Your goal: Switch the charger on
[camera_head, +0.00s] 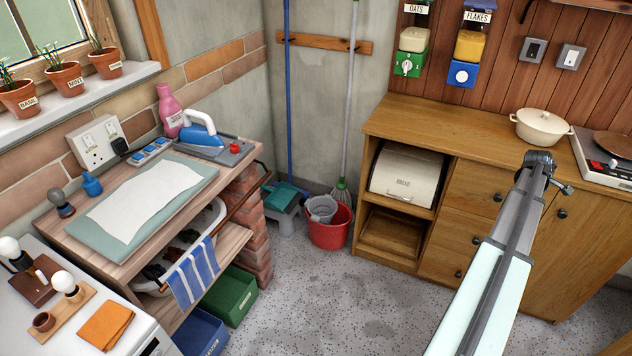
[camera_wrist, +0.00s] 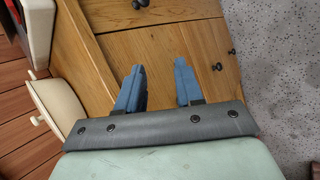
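A white double wall socket (camera_head: 98,143) with two switches is on the wall at the left, above the worktop. The switch positions are too small to tell. My gripper (camera_wrist: 159,65) shows in the wrist view with its two blue fingers apart and nothing between them. It is over the wooden cabinet front, far from the socket. In the head view my arm is at the right, and its fingers cannot be made out.
A red bucket (camera_head: 330,230) stands on the floor. Open floor lies between worktop and cabinet (camera_head: 470,130).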

